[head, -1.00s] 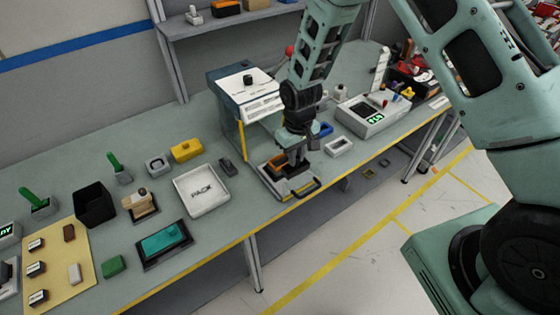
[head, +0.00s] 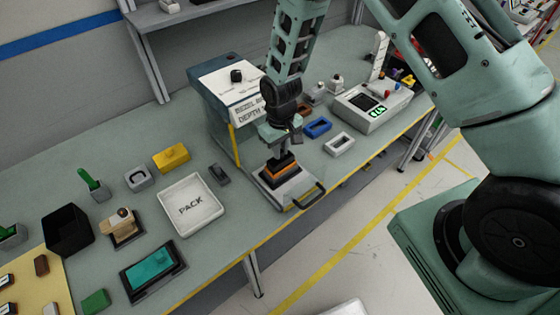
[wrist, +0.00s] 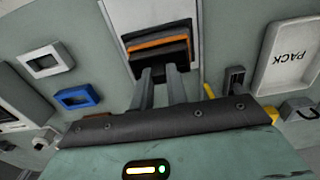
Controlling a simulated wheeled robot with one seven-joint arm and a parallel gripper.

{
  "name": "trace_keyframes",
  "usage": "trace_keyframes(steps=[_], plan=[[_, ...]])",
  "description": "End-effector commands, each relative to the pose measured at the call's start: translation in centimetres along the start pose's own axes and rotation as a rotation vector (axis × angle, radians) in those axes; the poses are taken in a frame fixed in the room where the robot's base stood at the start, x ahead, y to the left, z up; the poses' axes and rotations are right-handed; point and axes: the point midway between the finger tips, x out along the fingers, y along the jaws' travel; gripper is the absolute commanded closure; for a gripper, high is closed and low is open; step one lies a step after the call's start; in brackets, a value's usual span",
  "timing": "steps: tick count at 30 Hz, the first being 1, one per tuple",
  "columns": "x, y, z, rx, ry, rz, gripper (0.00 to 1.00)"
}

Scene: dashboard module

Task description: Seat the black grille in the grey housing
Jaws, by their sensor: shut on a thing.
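My gripper (wrist: 164,72) points down with its fingers closed on a black piece (wrist: 161,57), which I take to be the black grille. It also shows in the head view (head: 283,158), above an orange band. The orange band (wrist: 160,43) lies against the black piece, with more black beyond it. The black piece is over or on this block. I cannot tell whether it is seated, and its underside is hidden.
A blue-grey box with a white sloping top (head: 232,85) stands close behind my gripper. The PACK tray (head: 220,207) is to the left. Blue (head: 317,127) and pale grey (head: 339,144) frames lie to the right. The table's front edge is near.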

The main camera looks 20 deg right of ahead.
Motion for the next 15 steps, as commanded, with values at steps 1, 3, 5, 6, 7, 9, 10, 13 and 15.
trace_keyframes(steps=[1, 3, 5, 6, 7, 9, 10, 13, 15], plan=[[1.0, -0.1, 0.1, 0.0, -0.002, 0.0, 1.0], [2.3, -0.2, 0.3, -0.001, -0.003, 0.0, 1.0], [3.4, -0.2, 0.5, -0.001, -0.003, 0.0, 1.0], [3.9, -0.3, 0.6, -0.001, -0.002, 0.0, 1.0], [4.2, -0.3, 0.6, -0.001, -0.002, 0.0, 1.0], [4.5, -0.4, 0.6, -0.001, -0.001, 0.0, 1.0], [4.5, -0.4, 0.6, -0.001, 0.0, 0.0, 1.0], [4.3, -0.4, 0.6, -0.001, 0.0, 0.0, 1.0], [4.3, -0.4, 0.6, -0.001, 0.0, 0.0, 1.0]])
